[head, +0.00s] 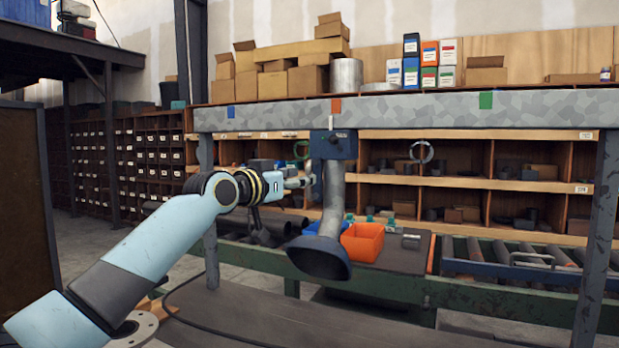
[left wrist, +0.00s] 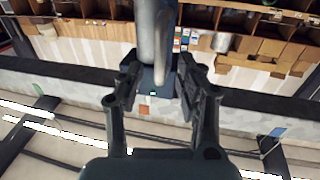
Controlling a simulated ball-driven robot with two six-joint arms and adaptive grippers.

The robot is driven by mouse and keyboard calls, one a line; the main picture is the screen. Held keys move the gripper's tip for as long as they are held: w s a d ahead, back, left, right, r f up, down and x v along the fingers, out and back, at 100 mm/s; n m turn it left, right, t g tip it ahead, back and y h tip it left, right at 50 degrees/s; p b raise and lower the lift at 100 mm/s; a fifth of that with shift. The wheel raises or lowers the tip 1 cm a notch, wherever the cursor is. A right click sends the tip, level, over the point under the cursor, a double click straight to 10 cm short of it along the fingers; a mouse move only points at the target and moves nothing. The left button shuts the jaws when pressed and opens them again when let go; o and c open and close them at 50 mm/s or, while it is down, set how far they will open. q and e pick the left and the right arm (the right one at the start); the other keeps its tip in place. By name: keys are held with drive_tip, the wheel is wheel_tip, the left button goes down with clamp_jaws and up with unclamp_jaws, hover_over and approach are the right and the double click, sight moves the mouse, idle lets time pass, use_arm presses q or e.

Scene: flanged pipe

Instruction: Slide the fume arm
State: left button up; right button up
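The fume arm hangs from a speckled grey overhead beam (head: 440,108). It has a blue carriage box (head: 333,146), a silver duct (head: 333,195) and a dark blue flared hood (head: 319,259) at its lower end. The carriage hangs just below the beam's orange mark (head: 336,105). My left gripper (head: 303,182) is beside the duct, just below the carriage. In the left wrist view its two fingers (left wrist: 158,62) are spread, with the silver duct (left wrist: 152,30) and the blue carriage with a green light (left wrist: 152,93) seen between them. Contact cannot be told. My right gripper is not in view.
The beam also carries a blue mark (head: 231,112) at left and a green mark (head: 486,100) at right. An orange bin (head: 362,243) stands behind the hood. A roller conveyor (head: 510,258) is at right. Shelves with boxes line the back.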

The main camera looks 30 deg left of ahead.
sight(309, 192)
use_arm(q)
drive_tip(key=w, duration=0.4)
drive_tip(key=shift+d, duration=0.3)
clamp_jaws()
drive_tip(key=shift+f, duration=0.15)
